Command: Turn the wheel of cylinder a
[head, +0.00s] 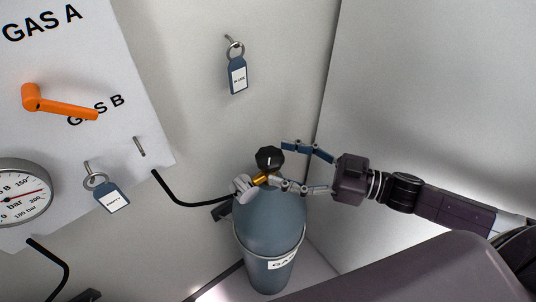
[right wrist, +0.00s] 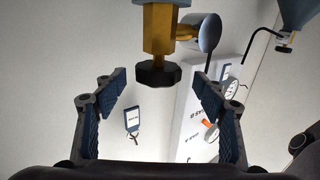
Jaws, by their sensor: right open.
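A blue-grey gas cylinder (head: 270,224) stands upright in the corner. Its label begins "GA"; the rest is hidden or unreadable. A black wheel (head: 269,158) sits on the brass valve (head: 262,180) at its top. The wheel also shows in the right wrist view (right wrist: 158,74), at the end of the brass valve (right wrist: 158,35). My right gripper (head: 288,166) comes from the right and is open. In the right wrist view its fingertips (right wrist: 160,88) stand on either side of the wheel, with gaps on both sides. My left gripper is not in view.
A white panel (head: 75,120) at the left carries an orange handle (head: 62,106) and a gauge (head: 20,193). Key tags hang on the wall (head: 237,75) and panel (head: 111,197). A black hose (head: 185,199) runs to the valve. A wall stands close on the right.

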